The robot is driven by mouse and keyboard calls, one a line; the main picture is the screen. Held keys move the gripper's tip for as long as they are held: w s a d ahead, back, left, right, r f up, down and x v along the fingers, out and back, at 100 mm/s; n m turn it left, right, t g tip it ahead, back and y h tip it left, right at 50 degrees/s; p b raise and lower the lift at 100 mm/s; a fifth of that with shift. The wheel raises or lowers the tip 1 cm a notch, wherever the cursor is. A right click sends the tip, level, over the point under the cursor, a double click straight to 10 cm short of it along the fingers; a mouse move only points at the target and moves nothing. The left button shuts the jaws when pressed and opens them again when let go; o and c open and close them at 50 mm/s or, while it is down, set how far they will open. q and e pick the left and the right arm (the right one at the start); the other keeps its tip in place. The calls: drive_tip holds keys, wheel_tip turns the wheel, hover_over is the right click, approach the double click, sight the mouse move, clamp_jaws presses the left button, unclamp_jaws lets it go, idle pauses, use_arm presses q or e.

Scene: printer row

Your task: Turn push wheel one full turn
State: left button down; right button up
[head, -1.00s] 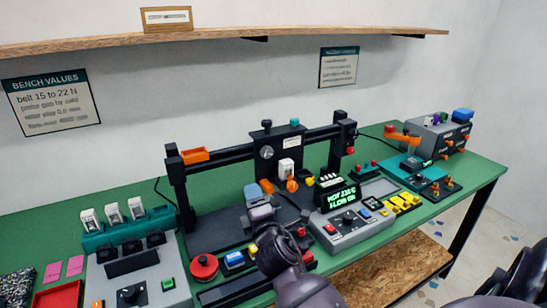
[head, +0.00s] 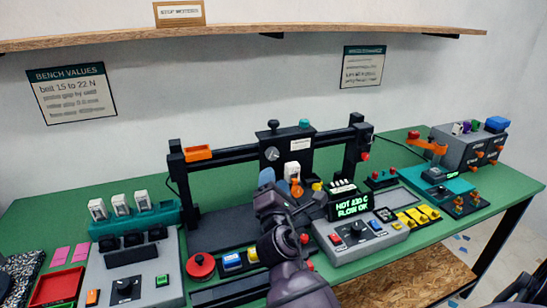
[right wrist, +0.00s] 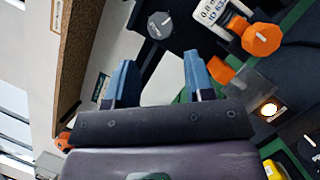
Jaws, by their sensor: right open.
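A black printer carriage (head: 285,148) hangs on the gantry and carries a grey round dial (head: 271,154) with a white pointer line. Below are a white labelled block (head: 291,171) and an orange knob (head: 296,188). I cannot tell for sure which of these is the push wheel. In the right wrist view the grey dial (right wrist: 160,25) and the orange knob (right wrist: 261,39) lie beyond the fingertips. My right gripper (head: 281,183) is open and empty, just in front of the carriage; its blue fingers also show in the right wrist view (right wrist: 160,72). My left gripper is not in view.
A control box with a lit display (head: 351,207) stands right of my right arm. A red round button (head: 201,266) and a blue button (head: 232,261) sit left of it. A teal rack (head: 133,222) with white blocks stands at the left. A wooden shelf (head: 230,35) runs above.

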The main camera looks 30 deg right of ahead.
sight(272, 156)
drive_tip(key=x, duration=0.7)
drive_tip(key=shift+p, duration=0.4)
drive_tip(key=shift+w+d+r, duration=0.1)
drive_tip(key=shift+w+d, duration=0.3)
drive_tip(key=shift+w, duration=0.2)
drive_tip(key=c, duration=0.7)
drive_tip(key=shift+o, duration=0.2)
drive_tip(key=shift+r+m+g+p, duration=0.15)
drive_tip(key=shift+m+g+p, duration=0.2)
drive_tip(key=shift+m, duration=0.45)
